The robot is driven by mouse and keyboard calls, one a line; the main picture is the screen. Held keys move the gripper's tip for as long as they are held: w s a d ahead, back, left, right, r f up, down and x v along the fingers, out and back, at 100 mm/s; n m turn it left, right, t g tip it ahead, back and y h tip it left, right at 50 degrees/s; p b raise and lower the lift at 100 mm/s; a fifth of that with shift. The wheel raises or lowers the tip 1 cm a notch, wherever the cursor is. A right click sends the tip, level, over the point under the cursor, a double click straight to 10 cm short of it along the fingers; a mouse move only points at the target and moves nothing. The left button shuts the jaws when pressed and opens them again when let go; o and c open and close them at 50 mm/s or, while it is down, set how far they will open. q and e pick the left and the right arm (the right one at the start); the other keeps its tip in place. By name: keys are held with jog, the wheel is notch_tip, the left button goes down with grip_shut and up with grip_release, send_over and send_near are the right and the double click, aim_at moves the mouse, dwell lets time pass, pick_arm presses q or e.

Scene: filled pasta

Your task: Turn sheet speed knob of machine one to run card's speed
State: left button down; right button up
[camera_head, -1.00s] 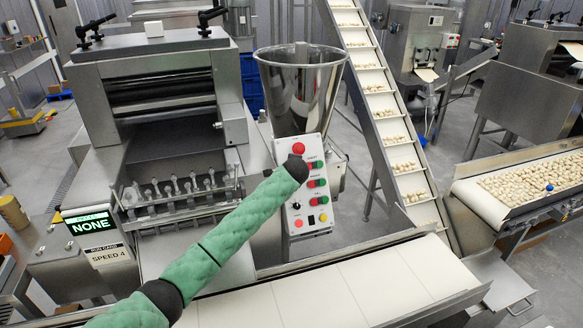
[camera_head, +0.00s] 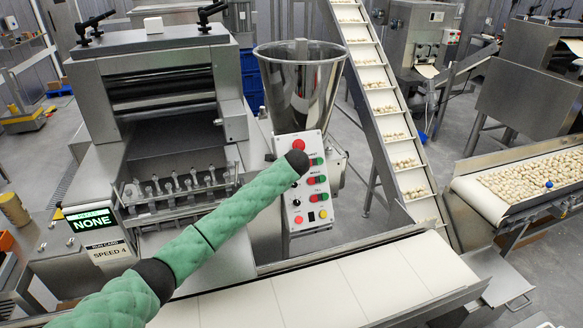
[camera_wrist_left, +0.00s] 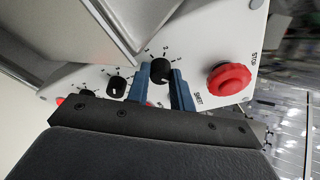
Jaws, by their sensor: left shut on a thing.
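The run card (camera_head: 109,254) at the left of the machine reads SPEED 4. The control panel (camera_head: 311,212) stands below the steel hopper, with my left wrist in front of its upper left part. In the left wrist view, my left gripper (camera_wrist_left: 160,77) has its two blue fingers shut on a black knob (camera_wrist_left: 160,69), beside the SHEET label and ringed by dial marks. The knob's pointer is too dark to read. In the head view the knob and fingers are hidden behind my wrist. My right gripper is not in view.
A red stop button (camera_wrist_left: 228,79) sits close beside the gripped knob. More black knobs (camera_wrist_left: 116,87) lie on its other side. A green-topped display (camera_head: 90,221) reads NONE. A pale conveyor belt (camera_head: 345,285) runs in front, below my arm.

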pick_arm(q)
jog(key=shift+f, duration=0.15)
jog(key=c, duration=1.2)
grip_release()
jog(key=shift+d, duration=0.1)
jog(key=shift+c, duration=0.2)
jog(key=shift+s, duration=0.1)
